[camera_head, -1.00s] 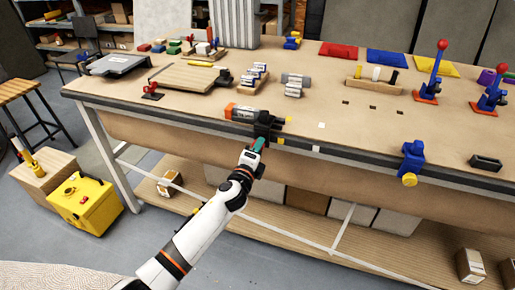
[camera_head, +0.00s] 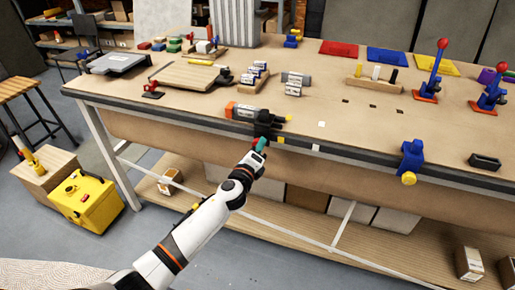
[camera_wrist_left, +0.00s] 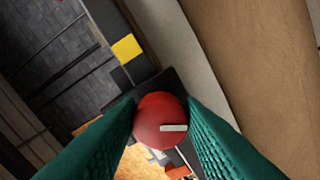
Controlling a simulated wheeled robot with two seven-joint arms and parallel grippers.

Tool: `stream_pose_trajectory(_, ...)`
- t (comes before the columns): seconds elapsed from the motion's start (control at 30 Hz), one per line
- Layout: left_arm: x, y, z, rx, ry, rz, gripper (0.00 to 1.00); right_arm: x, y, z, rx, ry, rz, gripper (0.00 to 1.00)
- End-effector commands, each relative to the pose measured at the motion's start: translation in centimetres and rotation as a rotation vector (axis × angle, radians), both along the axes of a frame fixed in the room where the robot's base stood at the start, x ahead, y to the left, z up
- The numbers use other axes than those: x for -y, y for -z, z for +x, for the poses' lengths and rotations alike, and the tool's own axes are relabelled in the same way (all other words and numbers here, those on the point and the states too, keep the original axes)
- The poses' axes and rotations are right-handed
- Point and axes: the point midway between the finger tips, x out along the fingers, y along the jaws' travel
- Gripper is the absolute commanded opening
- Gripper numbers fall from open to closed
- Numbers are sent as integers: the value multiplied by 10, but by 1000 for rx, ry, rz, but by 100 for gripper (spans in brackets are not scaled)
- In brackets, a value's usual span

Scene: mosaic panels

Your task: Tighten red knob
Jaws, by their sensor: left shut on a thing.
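The red knob (camera_wrist_left: 160,120) shows in the left wrist view as a round red disc with a pale bar mark on its face. My left gripper (camera_wrist_left: 161,112) has its two green fingers on either side of the knob and is shut on it. In the head view my left gripper (camera_head: 261,144) is at the bench's front edge, just below a dark clamp (camera_head: 266,130). There the knob is hidden behind the fingers. My right gripper is not in view.
A blue vise with a yellow knob (camera_head: 409,178) is on the front edge to the right. A lower shelf (camera_head: 300,222) runs beneath the bench.

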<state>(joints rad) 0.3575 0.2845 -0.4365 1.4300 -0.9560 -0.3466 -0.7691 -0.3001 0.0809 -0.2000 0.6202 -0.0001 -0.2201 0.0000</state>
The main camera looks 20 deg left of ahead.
Motion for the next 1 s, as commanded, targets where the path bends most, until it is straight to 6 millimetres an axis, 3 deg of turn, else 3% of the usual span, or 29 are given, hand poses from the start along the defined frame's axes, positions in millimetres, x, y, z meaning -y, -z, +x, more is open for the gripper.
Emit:
stream_pose_trajectory(0.1, 0, 2, 0, -3, -1, 3, 11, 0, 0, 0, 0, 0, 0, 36)
stream_pose_trajectory(0.13, 0, 2, 0, -3, -1, 3, 36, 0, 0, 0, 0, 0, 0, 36)
stream_pose_trajectory(0.27, 0, 1, 0, -2, 0, 2, 54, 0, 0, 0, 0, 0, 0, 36)
stream_pose_trajectory(0.53, 0, 1, -1, -1, 0, 1, 54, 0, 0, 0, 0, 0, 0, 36)
stream_pose_trajectory(0.67, 0, 2, -11, -2, 1, 1, 54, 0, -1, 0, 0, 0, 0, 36)
stream_pose_trajectory(1.0, -3, 3, -80, -3, 2, 2, 54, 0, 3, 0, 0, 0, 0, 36)
